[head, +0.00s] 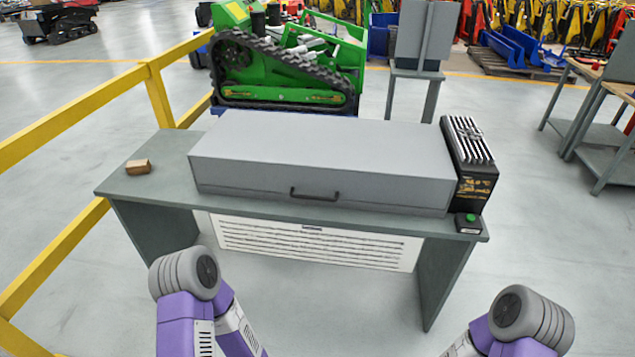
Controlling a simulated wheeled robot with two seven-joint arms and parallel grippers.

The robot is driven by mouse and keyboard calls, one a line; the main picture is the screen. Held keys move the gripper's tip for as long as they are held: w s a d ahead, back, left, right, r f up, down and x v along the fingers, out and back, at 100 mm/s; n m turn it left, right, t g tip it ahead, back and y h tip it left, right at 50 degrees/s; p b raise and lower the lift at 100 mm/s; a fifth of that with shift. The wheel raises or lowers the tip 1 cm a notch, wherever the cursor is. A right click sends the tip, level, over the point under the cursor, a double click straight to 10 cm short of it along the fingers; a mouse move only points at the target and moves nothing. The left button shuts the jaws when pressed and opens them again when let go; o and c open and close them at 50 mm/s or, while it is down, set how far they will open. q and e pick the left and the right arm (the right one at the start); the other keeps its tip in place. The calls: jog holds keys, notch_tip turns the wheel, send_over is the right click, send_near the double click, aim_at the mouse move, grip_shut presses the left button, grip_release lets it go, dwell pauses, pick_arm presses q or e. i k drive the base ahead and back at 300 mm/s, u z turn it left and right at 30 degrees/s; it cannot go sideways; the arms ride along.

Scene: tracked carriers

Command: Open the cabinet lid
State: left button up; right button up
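The cabinet is a long, low grey box lying on a grey-green table. Its lid (330,148) looks closed, with a flat top and a front face. A dark bar handle (314,195) sits low on the middle of the front face. Parts of my two purple and grey arms show at the bottom of the head view, one left of centre and one at the right. Both stay in front of the table, apart from the cabinet. Neither gripper is visible.
The table (150,185) carries a small brown block (138,167) at left. A black ribbed unit (468,160) stands against the cabinet's right end, with a green-button box (468,222) in front. A yellow railing (150,70) runs along the left. A green tracked machine (290,60) stands behind.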

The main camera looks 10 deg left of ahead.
aim_at(300, 156)
jog(key=k, duration=0.65)
jog(key=u, duration=0.6)
jog(key=i, duration=1.05)
jog(key=u, duration=0.3)
